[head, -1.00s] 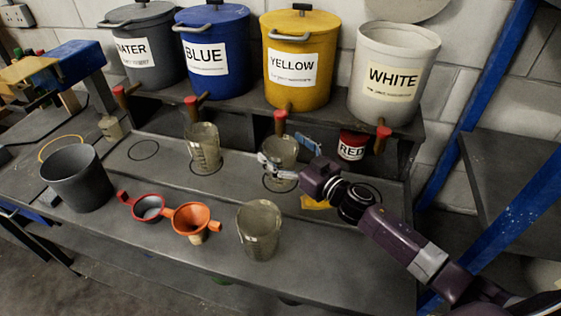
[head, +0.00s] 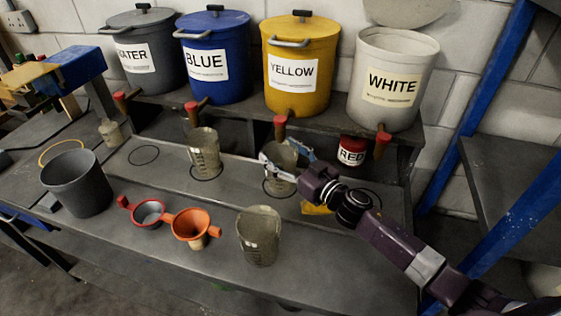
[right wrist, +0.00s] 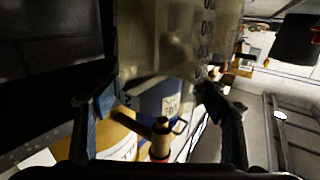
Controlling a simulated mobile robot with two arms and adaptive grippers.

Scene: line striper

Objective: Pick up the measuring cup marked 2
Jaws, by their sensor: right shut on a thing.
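A clear measuring cup (head: 280,155) stands on the bench ledge below the yellow bucket, over a ringed spot. My right gripper (head: 285,163) reaches it from the right and is shut on its sides. In the right wrist view the cup's scaled wall (right wrist: 170,45) lies between the two fingers (right wrist: 150,100); a small mark near the left finger looks like a 2 on its side. A second clear cup (head: 204,152) stands upright to the left, and a third (head: 259,236) stands on the front of the bench. My left gripper is out of view.
Buckets labelled blue (head: 213,90), yellow (head: 297,95) and white (head: 392,110) stand on the shelf behind, with taps hanging low. A red tin (head: 352,151) stands below the shelf. An orange funnel (head: 192,227), red strainer (head: 147,213) and grey bucket (head: 78,185) stand left.

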